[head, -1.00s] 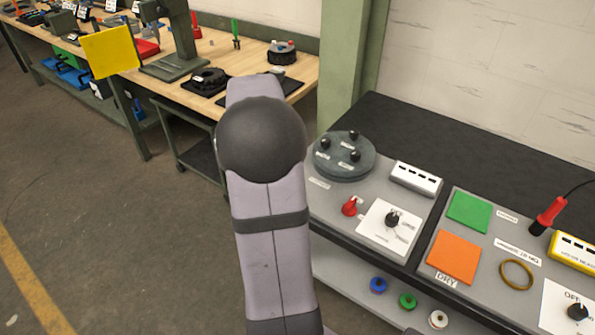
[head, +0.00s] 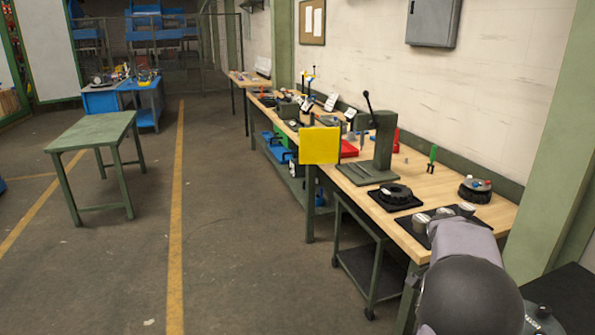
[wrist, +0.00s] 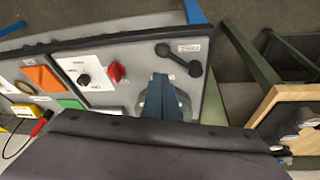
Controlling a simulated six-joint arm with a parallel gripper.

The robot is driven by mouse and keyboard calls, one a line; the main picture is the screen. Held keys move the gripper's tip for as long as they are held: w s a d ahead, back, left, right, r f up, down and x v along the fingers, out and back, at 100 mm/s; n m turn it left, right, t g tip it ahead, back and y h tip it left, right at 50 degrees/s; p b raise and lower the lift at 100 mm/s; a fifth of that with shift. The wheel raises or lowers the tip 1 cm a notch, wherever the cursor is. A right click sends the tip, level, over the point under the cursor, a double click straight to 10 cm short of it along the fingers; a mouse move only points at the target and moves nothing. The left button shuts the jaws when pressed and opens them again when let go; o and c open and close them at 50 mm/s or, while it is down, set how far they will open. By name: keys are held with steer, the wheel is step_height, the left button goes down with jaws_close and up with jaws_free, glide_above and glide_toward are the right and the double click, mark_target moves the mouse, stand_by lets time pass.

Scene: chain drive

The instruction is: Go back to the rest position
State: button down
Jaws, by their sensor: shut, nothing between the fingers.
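My gripper (wrist: 163,82) shows in the wrist view as blue-grey fingers, closed together, with nothing seen between them. It hangs over the grey panel (wrist: 125,38), and its tips appear near a rounded grey part that they partly cover. A black bar with two round knobs (wrist: 178,58) lies just beyond the fingertips, apart from them in the picture. In the head view only part of my arm shows at the lower right; the gripper is out of that view.

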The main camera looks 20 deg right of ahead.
steer(key=s+a+f+n+y, duration=0.2)
steer(key=a+f+n+y, duration=0.1)
steer(key=a+f+n, duration=0.8)
steer(key=s+a+r+n+t, duration=0.1)
steer(key=a+n, duration=0.9)
steer(key=a, duration=1.5)
steer(key=shift+s+a+r+t+y, duration=0.25)
steer(key=shift+s+r+t+y, duration=0.05)
steer(key=shift+s+r, duration=0.4)
